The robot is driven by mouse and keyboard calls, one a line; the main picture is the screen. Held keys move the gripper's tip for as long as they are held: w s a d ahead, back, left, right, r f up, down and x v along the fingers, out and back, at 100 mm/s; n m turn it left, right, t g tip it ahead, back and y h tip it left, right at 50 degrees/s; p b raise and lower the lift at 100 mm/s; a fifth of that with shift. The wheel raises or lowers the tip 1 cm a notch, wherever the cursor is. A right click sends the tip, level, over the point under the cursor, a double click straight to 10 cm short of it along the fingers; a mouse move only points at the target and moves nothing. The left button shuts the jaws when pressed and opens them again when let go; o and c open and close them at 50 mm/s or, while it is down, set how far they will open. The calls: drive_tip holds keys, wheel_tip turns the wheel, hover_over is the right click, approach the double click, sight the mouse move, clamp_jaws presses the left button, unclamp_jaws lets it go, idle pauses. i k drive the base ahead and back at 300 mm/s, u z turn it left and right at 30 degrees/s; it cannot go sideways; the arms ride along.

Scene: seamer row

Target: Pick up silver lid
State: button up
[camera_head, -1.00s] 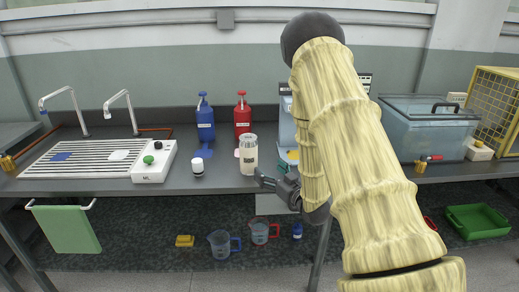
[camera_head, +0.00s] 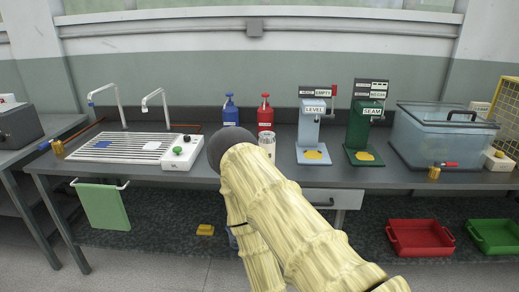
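I cannot make out a silver lid anywhere in the head view. The pale blue LEVEL machine (camera_head: 309,126) and the dark green SEAM machine (camera_head: 363,128) stand on the bench to the right of the jar. Each has a yellow patch on its base.
A blue pump bottle (camera_head: 230,113), white control box (camera_head: 182,153) and ribbed drainer (camera_head: 125,148) are left on the bench. A lidded clear tank (camera_head: 440,140) is at right. A red bin (camera_head: 419,238) and green bin (camera_head: 494,237) sit below. Bench front before the machines is clear.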

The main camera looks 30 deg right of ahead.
sight(267, 135)
drive_tip(key=u, duration=0.2)
drive_tip(key=i, duration=1.4)
drive_tip(key=z, duration=0.8)
